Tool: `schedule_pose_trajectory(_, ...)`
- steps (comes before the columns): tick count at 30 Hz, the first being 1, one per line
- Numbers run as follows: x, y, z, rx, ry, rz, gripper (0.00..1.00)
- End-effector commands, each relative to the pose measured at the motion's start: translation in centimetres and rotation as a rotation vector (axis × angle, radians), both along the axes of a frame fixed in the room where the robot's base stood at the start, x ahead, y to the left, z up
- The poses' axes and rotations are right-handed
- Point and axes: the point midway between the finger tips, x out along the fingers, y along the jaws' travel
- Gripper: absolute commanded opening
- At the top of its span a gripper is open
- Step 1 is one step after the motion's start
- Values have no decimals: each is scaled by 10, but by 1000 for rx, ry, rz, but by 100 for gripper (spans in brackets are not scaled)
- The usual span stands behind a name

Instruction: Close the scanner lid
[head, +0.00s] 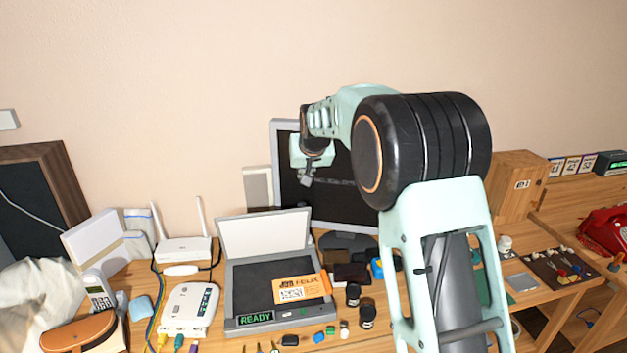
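The scanner (240,290) stands on the desk a little left of centre in the head view. Its lid (264,234) is open, raised at the back with its white inner side toward me. An orange printed sheet (302,289) lies on the right part of the dark scanner bed. A green READY sign (255,319) shows on the front edge. My gripper (306,180) hangs above and behind the lid, in front of the monitor, apart from the scanner. It is small and seen from behind, so I cannot tell whether its fingers are open.
The monitor (283,160) stands behind the scanner. A white router (184,249) and a white box with ports (190,308) are on the left. Dark jars (367,316) stand on the right. Small items lie along the front. The air above the scanner bed is clear.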

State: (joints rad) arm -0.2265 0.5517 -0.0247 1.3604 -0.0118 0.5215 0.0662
Motion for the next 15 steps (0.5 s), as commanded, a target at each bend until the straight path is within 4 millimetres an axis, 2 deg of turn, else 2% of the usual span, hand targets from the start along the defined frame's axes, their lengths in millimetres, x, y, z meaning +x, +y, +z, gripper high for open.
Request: schedule_pose_trajectory(15,52,7,-59,-2,0,-3,0)
